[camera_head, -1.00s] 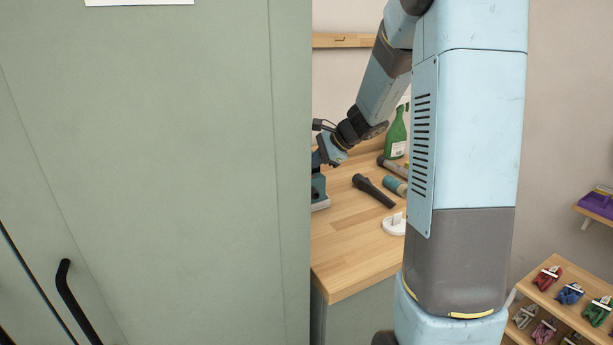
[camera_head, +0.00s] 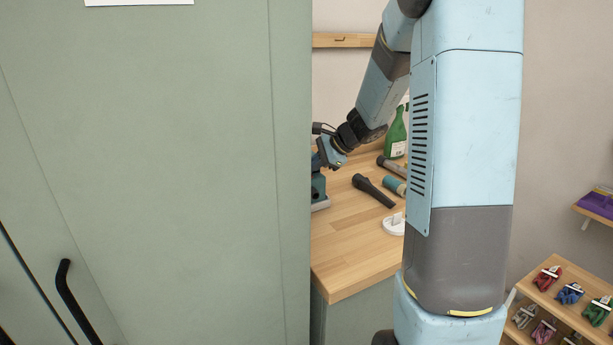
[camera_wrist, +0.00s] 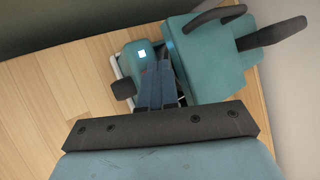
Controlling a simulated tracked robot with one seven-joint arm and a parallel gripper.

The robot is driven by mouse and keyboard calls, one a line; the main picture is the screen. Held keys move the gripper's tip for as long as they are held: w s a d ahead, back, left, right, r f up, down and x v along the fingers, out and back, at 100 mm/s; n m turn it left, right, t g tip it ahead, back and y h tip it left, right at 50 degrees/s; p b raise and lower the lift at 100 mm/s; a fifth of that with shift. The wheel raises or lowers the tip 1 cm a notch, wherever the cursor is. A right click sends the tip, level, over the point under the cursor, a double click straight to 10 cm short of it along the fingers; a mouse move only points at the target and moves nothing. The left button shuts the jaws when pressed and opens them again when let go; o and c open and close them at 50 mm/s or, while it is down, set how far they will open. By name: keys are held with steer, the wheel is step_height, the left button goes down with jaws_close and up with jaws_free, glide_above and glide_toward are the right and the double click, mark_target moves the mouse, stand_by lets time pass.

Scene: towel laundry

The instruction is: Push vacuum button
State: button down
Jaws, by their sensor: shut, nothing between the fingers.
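The teal vacuum (camera_wrist: 210,65) stands on the wooden worktop in the wrist view, with black handle-like parts on top. A small bright white square, which looks like its button (camera_wrist: 143,53), sits on its rounded teal part. My gripper (camera_wrist: 156,60) is shut and empty, with its fingertips over this part, just beside and below the white square in the picture. I cannot tell whether the tips touch the surface. In the head view the vacuum (camera_head: 319,190) is mostly hidden behind the green cabinet, and my fingertips are hidden too.
The green cabinet (camera_head: 150,180) fills the left of the head view. The worktop (camera_head: 345,250) holds a black nozzle (camera_head: 373,190), a teal-ended cylinder (camera_head: 394,185), a green spray bottle (camera_head: 396,135) and a white item (camera_head: 393,226). A shelf with coloured clamps (camera_head: 570,293) stands at right.

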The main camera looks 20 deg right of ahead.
stand_by(0.4)
steer(key=shift+r, duration=0.65)
steer(key=shift+r, duration=3)
steer(key=s+a+r+n+h, duration=0.1)
steer(key=s+r+n, duration=0.15)
steer(key=s, duration=0.35)
steer(key=s+a+r+n+g+h, duration=0.1)
steer(key=s+a+n, duration=0.15)
steer(key=s, duration=0.25)
steer(key=s+r+n+h, duration=0.1)
steer(key=s+n, duration=0.2)
steer(key=s, duration=0.3)
steer(key=s+d+n+t+h, duration=0.1)
steer(key=s+n+h, duration=0.3)
steer(key=s+n, duration=0.4)
steer(key=s+d, duration=0.1)
steer(key=s, duration=0.6)
steer(key=shift+s, duration=0.35)
